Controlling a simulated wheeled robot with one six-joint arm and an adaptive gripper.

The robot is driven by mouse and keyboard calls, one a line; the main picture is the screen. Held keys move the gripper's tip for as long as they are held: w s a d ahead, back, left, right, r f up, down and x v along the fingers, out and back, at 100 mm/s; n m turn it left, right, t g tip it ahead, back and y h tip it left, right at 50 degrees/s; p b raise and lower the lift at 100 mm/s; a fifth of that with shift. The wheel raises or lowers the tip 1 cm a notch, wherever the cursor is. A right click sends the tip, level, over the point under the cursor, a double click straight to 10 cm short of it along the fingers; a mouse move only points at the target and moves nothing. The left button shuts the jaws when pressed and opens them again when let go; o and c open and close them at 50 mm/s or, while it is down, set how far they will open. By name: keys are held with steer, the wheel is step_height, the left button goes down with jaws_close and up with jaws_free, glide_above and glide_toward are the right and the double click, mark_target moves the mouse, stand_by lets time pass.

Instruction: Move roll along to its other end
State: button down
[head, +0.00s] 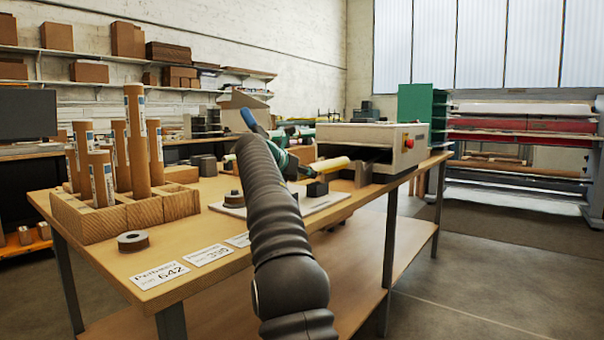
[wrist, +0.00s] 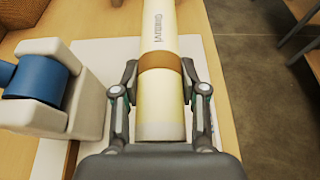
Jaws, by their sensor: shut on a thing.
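The roll (wrist: 160,35) is a pale yellow cylinder with dark printing near its far part and a brown band (wrist: 160,82) around it. It runs lengthwise away from me in the wrist view, and its near end is pale. My gripper (wrist: 159,76) has one finger on each side of the roll at the brown band and is shut on it. In the head view the roll (head: 329,165) shows as a short yellow length in front of the laminator (head: 368,142). There my arm hides much of the gripper.
A white holder with a blue cylinder (wrist: 37,80) stands close left of my gripper in the wrist view. On the wooden table (head: 190,238), a wooden crate (head: 88,222) holds several upright tubes. A grey ring (head: 133,241) and label cards (head: 160,274) lie near the front edge.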

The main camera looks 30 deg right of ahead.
steer(key=shift+s+a, duration=0.75)
steer(key=shift+a, duration=1.3)
steer(key=shift+s+a, duration=0.75)
steer(key=shift+a, duration=1.25)
steer(key=shift+s+a, duration=0.75)
steer(key=shift+a, duration=1.3)
steer(key=shift+s+a+f+b, duration=0.15)
steer(key=shift+a+b, duration=0.15)
steer(key=shift+b, duration=0.25)
steer(key=shift+s+a+b, duration=0.25)
steer(key=shift+a+b, duration=0.3)
steer(key=shift+a, duration=0.25)
steer(key=shift+s+a+b, duration=0.25)
steer(key=shift+a+b, duration=0.25)
steer(key=shift+a, duration=0.25)
steer(key=shift+s+a+b, duration=0.25)
steer(key=shift+a+b, duration=0.3)
steer(key=shift+a, duration=0.25)
steer(key=shift+f+b, duration=0.55)
steer(key=shift+f, duration=0.55)
steer(key=shift+a+f+p, duration=0.15)
steer(key=shift+f+p, duration=0.05)
steer(key=shift+p, duration=0.15)
steer(key=c, duration=0.5)
jaws_free()
steer(key=shift+c, duration=0.2)
steer(key=shift+s+a, duration=0.1)
